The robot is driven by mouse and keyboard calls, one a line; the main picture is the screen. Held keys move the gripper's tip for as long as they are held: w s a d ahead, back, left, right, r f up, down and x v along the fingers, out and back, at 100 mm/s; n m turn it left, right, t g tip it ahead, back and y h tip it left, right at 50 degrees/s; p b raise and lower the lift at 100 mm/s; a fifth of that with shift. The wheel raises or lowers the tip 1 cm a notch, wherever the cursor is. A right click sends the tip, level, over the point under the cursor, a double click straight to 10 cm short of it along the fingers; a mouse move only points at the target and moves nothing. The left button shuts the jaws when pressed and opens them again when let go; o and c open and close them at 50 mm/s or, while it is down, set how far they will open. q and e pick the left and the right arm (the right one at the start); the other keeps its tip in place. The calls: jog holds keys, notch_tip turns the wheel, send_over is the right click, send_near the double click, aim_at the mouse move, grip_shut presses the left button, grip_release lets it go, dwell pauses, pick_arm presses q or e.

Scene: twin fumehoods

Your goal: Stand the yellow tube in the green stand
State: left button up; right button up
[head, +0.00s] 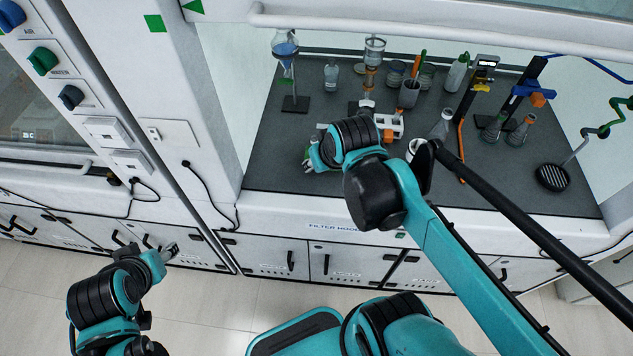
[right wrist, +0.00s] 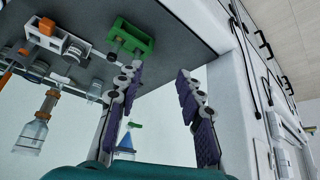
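The green stand (right wrist: 138,35) is on the dark worktop in the right wrist view, which shows the bench upside down. In the head view only a sliver of green (head: 306,161) shows beside my right gripper (head: 316,158); the arm hides the rest. My right gripper, also in its wrist view (right wrist: 157,80), has its two purple-padded fingers wide apart with nothing between them. One finger overlaps the stand's edge in that view; I cannot tell whether they touch. I cannot make out the yellow tube in either view. My left gripper (head: 170,251) hangs low before the cabinets, too small to read.
A white and orange holder (head: 390,124) stands right of my right gripper. Behind are a blue-filled funnel on a stand (head: 285,50), a grey cup (head: 409,94) and several bottles. Flasks and a black round grate (head: 552,177) are at the right. The hood's sash bar (head: 420,24) crosses above.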

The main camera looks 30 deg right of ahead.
jog(key=s+a+f+t, duration=0.1)
jog(key=s+a+f, duration=0.1)
jog(key=s+a, duration=0.2)
jog(key=shift+s+f+n+y, duration=0.15)
jog(key=shift+s+n+y, duration=0.15)
jog(key=shift+s, duration=0.25)
notch_tip(320, 180, down, 8)
jog(key=b, duration=0.7)
jog(key=shift+b, duration=0.35)
